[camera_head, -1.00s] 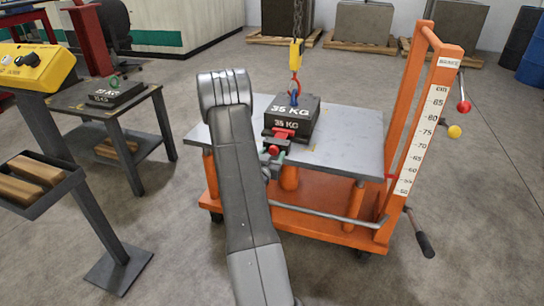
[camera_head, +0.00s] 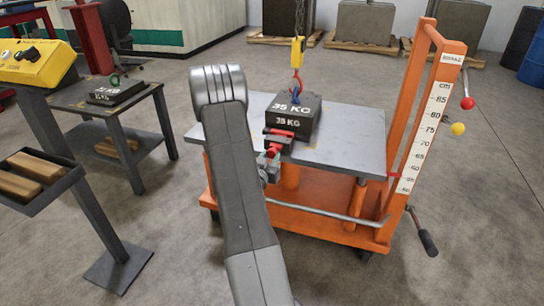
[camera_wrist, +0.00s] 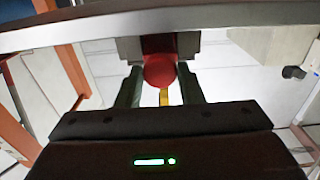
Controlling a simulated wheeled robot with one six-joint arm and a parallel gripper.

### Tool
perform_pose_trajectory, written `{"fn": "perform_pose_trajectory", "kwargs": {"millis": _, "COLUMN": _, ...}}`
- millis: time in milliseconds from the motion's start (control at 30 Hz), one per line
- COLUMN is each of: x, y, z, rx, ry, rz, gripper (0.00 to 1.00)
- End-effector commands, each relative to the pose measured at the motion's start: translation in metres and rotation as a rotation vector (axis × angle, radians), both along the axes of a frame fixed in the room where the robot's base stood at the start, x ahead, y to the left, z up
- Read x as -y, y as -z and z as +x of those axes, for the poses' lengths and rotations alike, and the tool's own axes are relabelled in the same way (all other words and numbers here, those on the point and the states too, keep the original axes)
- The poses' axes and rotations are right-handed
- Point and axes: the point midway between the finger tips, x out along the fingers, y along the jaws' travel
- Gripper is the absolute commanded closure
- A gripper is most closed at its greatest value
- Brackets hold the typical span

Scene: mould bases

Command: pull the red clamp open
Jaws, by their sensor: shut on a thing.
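The red clamp (camera_head: 279,133) is at the near edge of the grey table top, in front of the black 35 KG block (camera_head: 293,115). Its round red knob (camera_wrist: 160,70) is between the two fingers of my gripper (camera_wrist: 160,90) in the wrist view. The gripper is shut on the knob. In the head view my gripper (camera_head: 270,163) is small and partly hidden by my own arm, just below the table edge.
The block stands on the orange lift cart's grey table (camera_head: 350,140). The cart's scale post (camera_head: 427,120) and levers rise at the right. A side table (camera_head: 75,103) with another weight and a yellow control box (camera_head: 38,65) are at the left. The floor in front is clear.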

Motion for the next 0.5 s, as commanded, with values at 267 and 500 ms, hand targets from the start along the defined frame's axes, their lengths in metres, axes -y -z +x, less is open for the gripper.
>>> {"fn": "perform_pose_trajectory", "kwargs": {"millis": 267, "x": -0.0008, "y": 0.0001, "z": -0.0029, "rx": 0.000, "ry": 0.000, "rz": -0.001, "gripper": 1.00}}
{"fn": "perform_pose_trajectory", "kwargs": {"millis": 500, "x": -0.0006, "y": 0.0000, "z": -0.0026, "rx": 0.000, "ry": 0.000, "rz": -0.001, "gripper": 0.44}}
